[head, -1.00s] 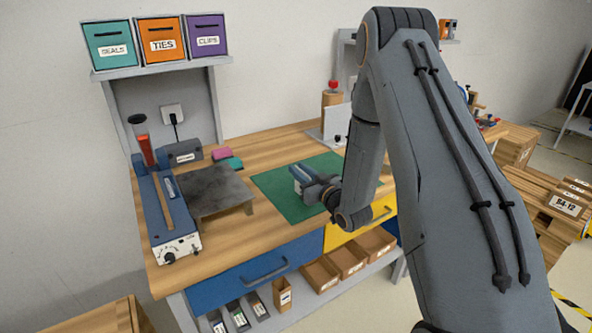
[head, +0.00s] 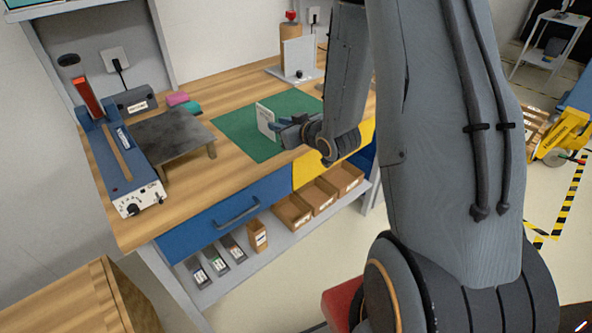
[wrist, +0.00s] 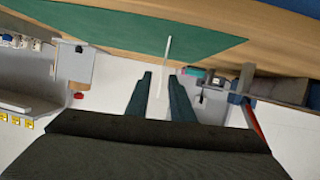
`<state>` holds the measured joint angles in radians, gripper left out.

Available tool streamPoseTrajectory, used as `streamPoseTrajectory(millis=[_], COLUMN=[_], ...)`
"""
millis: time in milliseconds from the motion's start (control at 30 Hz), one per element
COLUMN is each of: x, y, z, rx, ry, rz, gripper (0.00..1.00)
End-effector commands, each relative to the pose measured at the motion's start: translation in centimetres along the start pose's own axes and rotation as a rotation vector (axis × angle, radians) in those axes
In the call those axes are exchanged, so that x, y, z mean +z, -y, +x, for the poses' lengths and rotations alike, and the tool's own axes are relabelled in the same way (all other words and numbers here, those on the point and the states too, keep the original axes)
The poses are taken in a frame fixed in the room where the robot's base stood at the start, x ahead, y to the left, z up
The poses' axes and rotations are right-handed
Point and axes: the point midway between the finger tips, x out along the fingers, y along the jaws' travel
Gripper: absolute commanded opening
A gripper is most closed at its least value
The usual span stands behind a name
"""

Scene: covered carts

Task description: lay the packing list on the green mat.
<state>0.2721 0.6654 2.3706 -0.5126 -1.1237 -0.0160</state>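The packing list (head: 265,121) is a pale card with dark print, standing about upright over the green mat (head: 234,125) in the head view. In the wrist view the packing list (wrist: 168,52) shows as a thin white strip, nearly edge-on, with the green mat (wrist: 100,31) behind its far end. My gripper (head: 276,126) is level and low over the mat, at the card's right side. In the wrist view my gripper (wrist: 160,75) has its fingers visibly apart, with the card in the gap between them. Whether the card's lower edge touches the mat is unclear.
A dark metal stand (head: 168,138) and a blue sealer (head: 122,165) are left of the mat. Pink and teal blocks (head: 183,102) lie behind the stand. A white upright panel (head: 298,62) stands at the back. Bare wood lies in front of the mat.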

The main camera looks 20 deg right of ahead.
Motion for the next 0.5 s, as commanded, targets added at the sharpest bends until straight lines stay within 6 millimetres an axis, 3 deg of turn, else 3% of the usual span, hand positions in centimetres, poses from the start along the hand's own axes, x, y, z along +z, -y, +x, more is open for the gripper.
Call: streamPoseTrajectory(millis=[167,267,500], x=[0.7,1.5,3.4], y=[0.5,1.1,4.8], z=[-1.9,-4.1,-12.7], rx=[0.056,0.089,0.135], ry=[0.226,0.378,0.748], rz=[0.001,0.02,0.12], gripper=[0.21,0.21,0.21])
